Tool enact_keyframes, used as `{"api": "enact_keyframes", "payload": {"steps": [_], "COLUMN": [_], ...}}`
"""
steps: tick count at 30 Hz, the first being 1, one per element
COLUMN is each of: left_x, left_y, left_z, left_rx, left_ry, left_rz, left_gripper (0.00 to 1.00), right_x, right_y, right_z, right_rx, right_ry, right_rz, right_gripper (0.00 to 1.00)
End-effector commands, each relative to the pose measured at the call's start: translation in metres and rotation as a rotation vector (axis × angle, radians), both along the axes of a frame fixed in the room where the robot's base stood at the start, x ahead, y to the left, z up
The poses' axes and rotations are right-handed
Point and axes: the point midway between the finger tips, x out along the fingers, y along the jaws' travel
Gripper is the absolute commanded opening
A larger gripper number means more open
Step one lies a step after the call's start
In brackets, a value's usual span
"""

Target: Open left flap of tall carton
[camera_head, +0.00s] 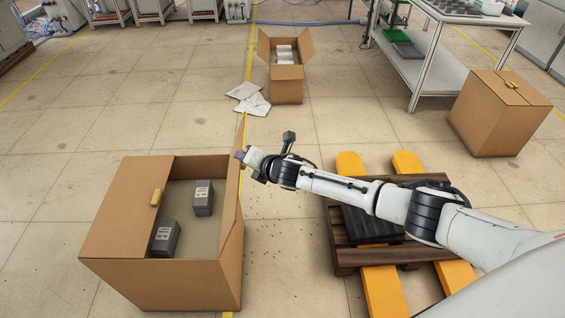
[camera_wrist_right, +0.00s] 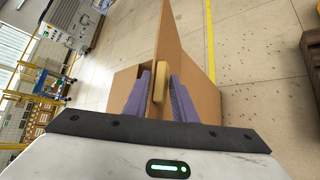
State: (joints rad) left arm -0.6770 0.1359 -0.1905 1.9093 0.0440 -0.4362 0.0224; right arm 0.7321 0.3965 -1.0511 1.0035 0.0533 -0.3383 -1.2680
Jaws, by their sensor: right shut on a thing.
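A large brown carton (camera_head: 165,285) stands at the near left. Its left flap (camera_head: 125,205) lies flat over the left part of the top and carries a tan block handle (camera_head: 156,197). Its right flap (camera_head: 233,187) stands up, so the right part is open. My right gripper (camera_head: 240,156) is at the top of the raised right flap. In the right wrist view the purple fingers of my right gripper (camera_wrist_right: 160,100) are on either side of a tan block handle (camera_wrist_right: 160,82) on the raised flap (camera_wrist_right: 187,62). My left gripper is not in view.
Two grey boxes (camera_head: 203,198) sit inside the open part. An open carton (camera_head: 286,87) stands farther back beside white sheets (camera_head: 250,98). A closed carton (camera_head: 490,120) stands at the right, and a dark wooden pallet (camera_head: 342,258) on yellow forks lies right of the near carton.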

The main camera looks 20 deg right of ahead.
Motion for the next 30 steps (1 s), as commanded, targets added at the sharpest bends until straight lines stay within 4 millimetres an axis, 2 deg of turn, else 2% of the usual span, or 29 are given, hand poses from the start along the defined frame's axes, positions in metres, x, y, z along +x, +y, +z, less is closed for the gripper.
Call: {"api": "enact_keyframes", "payload": {"steps": [1,3,12,13,14,25,30], "left_x": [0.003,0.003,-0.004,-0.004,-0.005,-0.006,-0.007], "left_y": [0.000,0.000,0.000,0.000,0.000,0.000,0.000], "left_z": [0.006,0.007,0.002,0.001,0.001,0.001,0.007], "left_rx": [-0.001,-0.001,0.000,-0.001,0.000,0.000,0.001], "left_ry": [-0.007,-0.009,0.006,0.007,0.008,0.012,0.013], "left_rz": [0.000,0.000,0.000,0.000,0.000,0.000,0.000], "left_gripper": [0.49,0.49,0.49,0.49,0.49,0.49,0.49], "right_x": [0.004,0.006,0.005,0.005,0.005,0.003,-0.010], "right_y": [0.012,0.015,0.011,0.011,0.011,0.007,0.004], "right_z": [0.009,0.010,0.010,0.010,0.009,0.008,0.017], "right_rx": [0.017,0.016,0.014,0.014,0.012,0.005,0.004], "right_ry": [-0.005,-0.005,-0.005,-0.005,-0.006,-0.002,-0.001], "right_rz": [0.004,0.003,-0.003,-0.003,-0.004,-0.006,-0.006], "right_gripper": [0.00,0.00,0.00,0.28,0.33,0.33,0.33]}}
